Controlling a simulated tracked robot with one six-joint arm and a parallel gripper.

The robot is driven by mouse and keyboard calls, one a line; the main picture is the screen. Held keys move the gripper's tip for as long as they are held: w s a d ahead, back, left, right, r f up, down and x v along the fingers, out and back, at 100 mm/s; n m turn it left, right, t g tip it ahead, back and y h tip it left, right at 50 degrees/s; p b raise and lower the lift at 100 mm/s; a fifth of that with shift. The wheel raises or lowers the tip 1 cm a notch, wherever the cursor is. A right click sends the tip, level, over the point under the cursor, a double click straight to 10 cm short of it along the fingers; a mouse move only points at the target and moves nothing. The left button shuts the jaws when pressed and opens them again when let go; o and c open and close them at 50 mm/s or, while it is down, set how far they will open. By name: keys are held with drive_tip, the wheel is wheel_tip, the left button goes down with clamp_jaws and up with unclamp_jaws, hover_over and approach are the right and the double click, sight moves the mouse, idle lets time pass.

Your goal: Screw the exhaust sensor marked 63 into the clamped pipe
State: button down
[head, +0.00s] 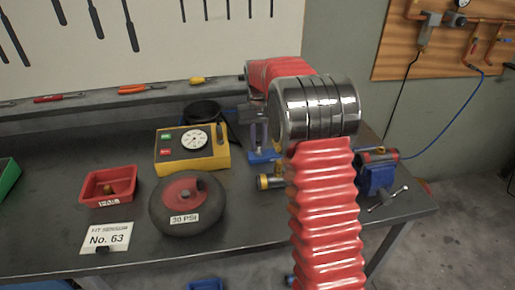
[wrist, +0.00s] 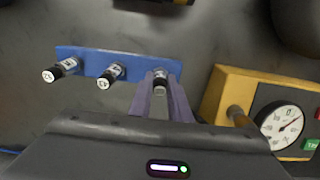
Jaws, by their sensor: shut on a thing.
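A blue rack (wrist: 88,58) holds two small sensors with dark bodies and white-marked ends, one at the left (wrist: 62,70) and one in the middle (wrist: 112,74). My gripper (wrist: 160,86) is shut on a third sensor (wrist: 160,76) at the rack's right end. I cannot read its mark or tell whether it still sits in the rack. In the head view my gripper (head: 258,128) points down at the blue rack (head: 263,157), partly hidden by my arm. A blue vise (head: 380,180) stands to the right; the clamped pipe is mostly hidden behind my arm.
A card reading "No. 63" (head: 107,238) lies at the bench's front left. Near it are a red tray (head: 100,199), a wheel marked 30 PSI (head: 160,222) and a yellow gauge box (head: 208,160); the box also shows close to my gripper in the wrist view (wrist: 228,84).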

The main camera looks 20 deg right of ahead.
sight(258, 140)
drive_tip(key=shift+r, duration=0.15)
drive_tip(key=shift+r, duration=2.9)
